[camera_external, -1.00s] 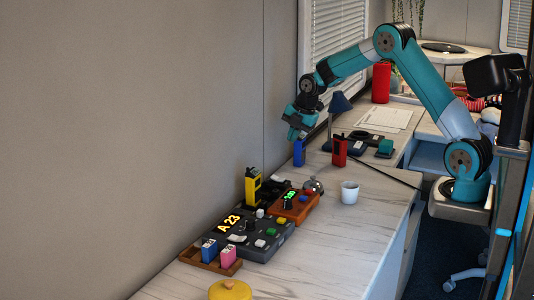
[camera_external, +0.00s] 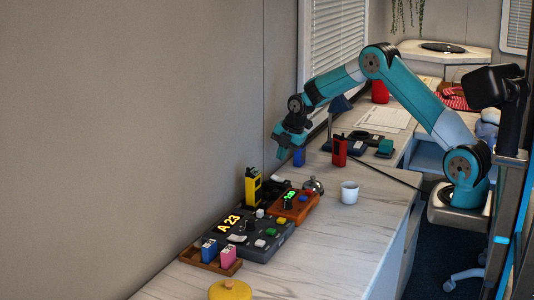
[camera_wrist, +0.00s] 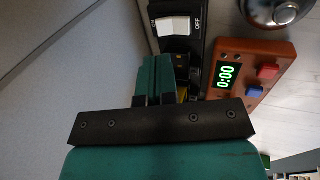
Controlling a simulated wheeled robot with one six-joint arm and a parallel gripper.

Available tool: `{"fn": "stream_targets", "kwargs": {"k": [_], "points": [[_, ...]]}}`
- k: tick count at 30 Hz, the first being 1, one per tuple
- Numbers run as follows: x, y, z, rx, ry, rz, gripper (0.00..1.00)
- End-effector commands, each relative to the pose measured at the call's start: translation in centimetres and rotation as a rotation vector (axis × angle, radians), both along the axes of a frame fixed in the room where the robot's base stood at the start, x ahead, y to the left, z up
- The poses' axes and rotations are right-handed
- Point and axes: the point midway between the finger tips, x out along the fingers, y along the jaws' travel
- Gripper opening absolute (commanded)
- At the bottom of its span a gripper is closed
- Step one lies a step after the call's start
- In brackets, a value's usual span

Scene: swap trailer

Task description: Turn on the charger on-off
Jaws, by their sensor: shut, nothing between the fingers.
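The black charger (camera_external: 272,190) sits on the counter behind the yellow walkie-talkie (camera_external: 252,187), partly hidden by it. In the wrist view the charger (camera_wrist: 203,18) shows at the top, with a white rocker switch (camera_wrist: 174,26) and the word OFF at its right end. My gripper (camera_external: 282,153) is above the counter near the wall, behind and above the charger, apart from it. In the wrist view my gripper (camera_wrist: 156,62) is shut and empty, its teal fingers pointing toward the charger just below the switch. Which way the rocker is tipped is unclear.
An orange timer box (camera_external: 294,206) reading 0:00 and a silver bell (camera_external: 314,186) stand beside the charger. The grey A 23 console (camera_external: 262,240) is in front. A white cup (camera_external: 349,192), red walkie-talkie (camera_external: 339,151) and blue one (camera_external: 298,157) stand nearby.

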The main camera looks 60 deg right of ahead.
Motion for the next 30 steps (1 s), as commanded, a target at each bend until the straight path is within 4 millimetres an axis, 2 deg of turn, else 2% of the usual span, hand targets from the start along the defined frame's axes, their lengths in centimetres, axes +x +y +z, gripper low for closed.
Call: {"fn": "stream_targets", "kwargs": {"k": [1,6,12,25,29,30], "points": [[0.3,0.0,-1.2,0.001,0.004,0.0,0.0],[1.4,0.0,-4.0,0.0,0.003,0.0,0.0],[2.1,0.0,-5.9,0.0,0.001,-0.001,0.0],[2.3,0.0,-6.4,0.0,0.0,0.0,0.0],[2.7,0.0,-7.3,0.0,0.0,0.0,0.0],[2.7,0.0,-7.0,0.0,0.0,0.0,0.0]]}}
